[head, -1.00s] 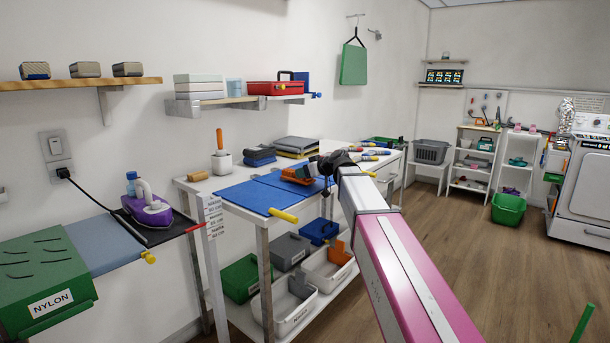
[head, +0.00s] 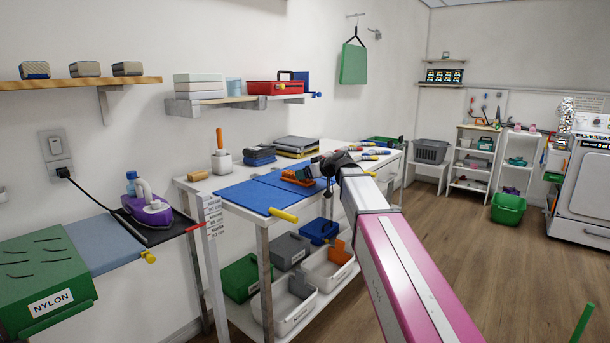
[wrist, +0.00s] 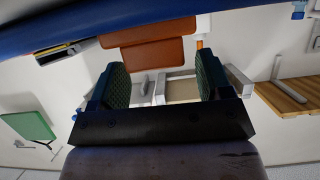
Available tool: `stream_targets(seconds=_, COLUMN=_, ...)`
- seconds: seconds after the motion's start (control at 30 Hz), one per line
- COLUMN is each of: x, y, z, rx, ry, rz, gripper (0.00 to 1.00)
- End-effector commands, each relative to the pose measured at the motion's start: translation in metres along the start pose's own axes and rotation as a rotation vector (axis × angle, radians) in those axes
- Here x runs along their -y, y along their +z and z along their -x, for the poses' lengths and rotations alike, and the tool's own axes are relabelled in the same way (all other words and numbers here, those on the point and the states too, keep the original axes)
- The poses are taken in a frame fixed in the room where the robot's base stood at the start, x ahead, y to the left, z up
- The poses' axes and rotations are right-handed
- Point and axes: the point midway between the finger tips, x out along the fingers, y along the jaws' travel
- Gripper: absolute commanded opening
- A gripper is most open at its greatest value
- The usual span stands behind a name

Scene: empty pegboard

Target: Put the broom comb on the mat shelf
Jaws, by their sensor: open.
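An orange-brown piece (head: 297,178), which looks like the broom comb, lies on the blue mat (head: 244,197) on the white worktable. In the wrist view the orange-brown piece (wrist: 146,56) shows as two blocks, just beyond and between the fingertips. My gripper (head: 317,168) is low over the mat, just to the right of this piece. In the wrist view my gripper (wrist: 160,72) is open with its two dark green pads apart, and nothing is visibly clamped. I cannot tell for sure which surface is the mat shelf.
A white tool holder with an orange handle (head: 221,160), blue stacked items (head: 259,156) and grey trays (head: 297,144) stand at the table's back. Markers (head: 372,154) lie beyond my gripper. Bins (head: 290,304) fill the lower shelf. A wall shelf (head: 235,103) hangs above.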

Motion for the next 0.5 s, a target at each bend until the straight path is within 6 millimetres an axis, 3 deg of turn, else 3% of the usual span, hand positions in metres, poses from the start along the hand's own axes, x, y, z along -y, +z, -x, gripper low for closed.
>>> stream_targets(seconds=0.3, x=0.002, y=0.001, z=0.065, rx=-0.001, ry=0.002, rz=0.0, gripper=0.72)
stream_targets(seconds=0.5, x=0.001, y=0.0, z=0.096, rx=-0.001, ry=0.002, rz=0.0, gripper=0.72)
